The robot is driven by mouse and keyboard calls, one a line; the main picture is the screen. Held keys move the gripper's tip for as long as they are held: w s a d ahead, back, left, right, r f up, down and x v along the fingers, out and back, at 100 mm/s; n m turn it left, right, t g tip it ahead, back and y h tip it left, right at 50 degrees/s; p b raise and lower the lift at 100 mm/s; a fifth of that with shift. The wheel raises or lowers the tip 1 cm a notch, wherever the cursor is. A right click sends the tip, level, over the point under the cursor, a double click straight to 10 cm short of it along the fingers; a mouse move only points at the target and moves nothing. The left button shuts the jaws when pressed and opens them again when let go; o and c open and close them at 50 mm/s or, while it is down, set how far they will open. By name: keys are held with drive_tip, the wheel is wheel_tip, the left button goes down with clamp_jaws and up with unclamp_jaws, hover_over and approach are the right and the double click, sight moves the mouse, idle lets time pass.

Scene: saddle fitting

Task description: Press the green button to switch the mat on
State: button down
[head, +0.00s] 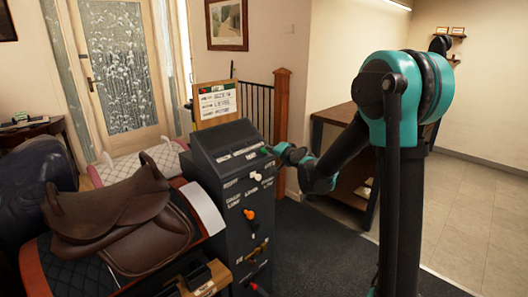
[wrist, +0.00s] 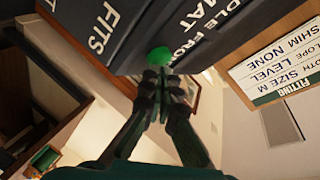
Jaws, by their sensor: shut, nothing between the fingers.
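The green button (wrist: 160,56) is a small bright round knob on the dark console's edge, beside white lettering that includes "FITS" and "MAT". In the head view the green button (head: 264,150) is small, at the right end of the console's sloped top. My gripper (wrist: 157,76) is shut and empty, its fingertips pointing at the button. The tips are at or very near it; I cannot tell whether they touch. In the head view my gripper (head: 278,149) comes in from the right. Which surface is the mat is not clear.
The dark console (head: 228,205) has white, orange and other knobs on its front. A brown saddle (head: 125,215) sits on a stand to its left. A board with lettering (head: 216,102) stands behind it, also in the wrist view (wrist: 285,55). Open floor lies right.

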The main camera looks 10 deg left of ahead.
drive_tip(key=shift+a+f, duration=0.1)
drive_tip(key=shift+f, duration=0.1)
idle(0.4)
drive_tip(key=shift+s+d+r, duration=0.2)
drive_tip(key=shift+d+r, duration=0.1)
drive_tip(key=shift+r, duration=0.35)
wheel_tip(320, 180, up, 5)
drive_tip(key=s+d, duration=0.2)
drive_tip(key=shift+d, duration=0.35)
idle(1.5)
